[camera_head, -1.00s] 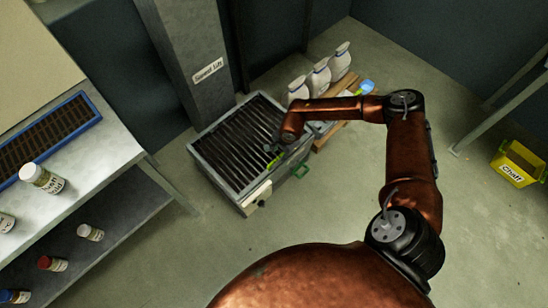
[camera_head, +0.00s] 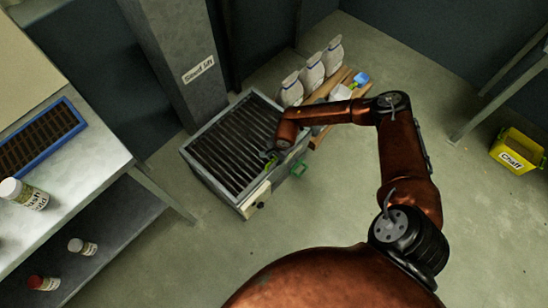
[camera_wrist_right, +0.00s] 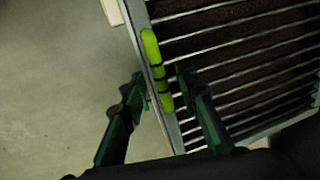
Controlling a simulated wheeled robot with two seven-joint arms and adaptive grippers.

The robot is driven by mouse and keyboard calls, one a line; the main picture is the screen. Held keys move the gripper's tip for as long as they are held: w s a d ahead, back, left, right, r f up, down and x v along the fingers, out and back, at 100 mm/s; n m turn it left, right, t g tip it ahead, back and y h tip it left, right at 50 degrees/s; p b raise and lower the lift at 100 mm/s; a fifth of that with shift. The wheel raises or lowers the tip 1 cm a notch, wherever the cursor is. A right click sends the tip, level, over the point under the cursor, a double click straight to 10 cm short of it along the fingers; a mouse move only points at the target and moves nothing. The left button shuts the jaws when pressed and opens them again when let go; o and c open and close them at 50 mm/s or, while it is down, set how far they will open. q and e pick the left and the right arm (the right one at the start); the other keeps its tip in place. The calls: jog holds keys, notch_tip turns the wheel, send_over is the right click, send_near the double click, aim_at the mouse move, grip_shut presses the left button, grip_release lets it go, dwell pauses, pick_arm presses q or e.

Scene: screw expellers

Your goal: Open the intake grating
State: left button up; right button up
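The intake grating (camera_head: 228,140) is a dark slatted panel lying flat in the top of a grey box beside a column. It fills much of the right wrist view (camera_wrist_right: 245,62). A yellow-green grip with dark bands (camera_wrist_right: 152,52) runs along the grating's edge bar. My right gripper (camera_head: 271,157) is at the grating's near right edge. In the wrist view its two dark green fingers (camera_wrist_right: 160,76) are spread, one on each side of the grip's lower part. A gap shows between the grip and the right finger; contact on the left is unclear. My left gripper is not in view.
A shelf table (camera_head: 95,150) with jars is at left, a yellow bin (camera_head: 516,152) at far right. Floor in front is clear.

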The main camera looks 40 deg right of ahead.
jog(key=shift+c, duration=0.4)
grip_shut()
